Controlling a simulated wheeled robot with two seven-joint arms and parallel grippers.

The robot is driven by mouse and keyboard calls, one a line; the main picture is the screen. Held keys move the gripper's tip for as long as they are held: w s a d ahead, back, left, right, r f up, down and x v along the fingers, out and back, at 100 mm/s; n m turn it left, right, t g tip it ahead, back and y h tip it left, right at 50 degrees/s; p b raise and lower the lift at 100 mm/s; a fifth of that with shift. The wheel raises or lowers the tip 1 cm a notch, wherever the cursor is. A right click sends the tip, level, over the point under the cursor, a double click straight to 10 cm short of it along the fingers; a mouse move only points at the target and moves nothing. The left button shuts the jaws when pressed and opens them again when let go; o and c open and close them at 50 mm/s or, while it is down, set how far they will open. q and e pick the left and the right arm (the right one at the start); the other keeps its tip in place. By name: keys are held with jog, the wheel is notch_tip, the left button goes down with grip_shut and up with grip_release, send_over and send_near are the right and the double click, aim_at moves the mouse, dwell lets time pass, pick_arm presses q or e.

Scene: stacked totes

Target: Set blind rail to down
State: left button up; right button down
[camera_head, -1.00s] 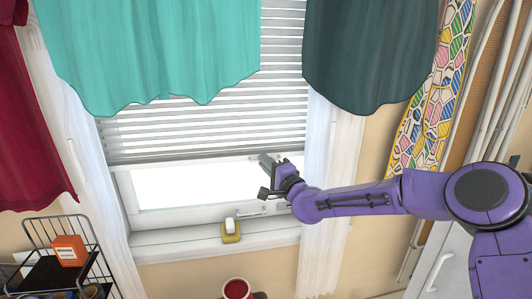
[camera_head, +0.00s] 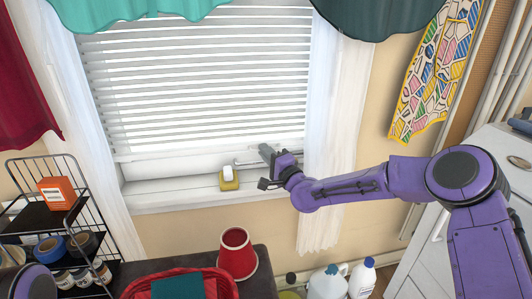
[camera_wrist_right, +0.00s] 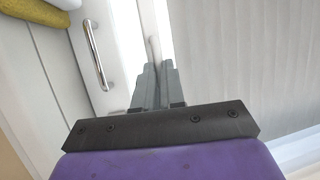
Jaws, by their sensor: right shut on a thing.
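The white slatted blind (camera_head: 200,90) hangs over the window, with its bottom rail (camera_head: 180,152) just above the lower window frame. The rail looks roughly level. My right gripper (camera_head: 266,152) is shut on the blind rail near its right end. In the right wrist view the grey fingers (camera_wrist_right: 156,72) are together against the pale rail (camera_wrist_right: 148,15); the exact contact is partly hidden by the fingers. Only a purple part of my left arm shows at the lower left of the head view; its gripper is out of view.
A wire rack (camera_head: 85,195) is at the left. A red lampshade-like object (camera_head: 237,255) and a red basket (camera_head: 140,285) are below. Curtains flank the window.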

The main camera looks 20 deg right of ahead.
jog(key=shift+f, duration=0.35)
jog(key=c, duration=1.2)
grip_release()
jog(key=shift+d, duration=0.1)
jog(key=shift+c, duration=0.2)
jog(key=shift+r, duration=0.1)
jog(key=v, duration=1)
jog(key=shift+s, duration=0.3)
jog(key=shift+d, duration=0.1)
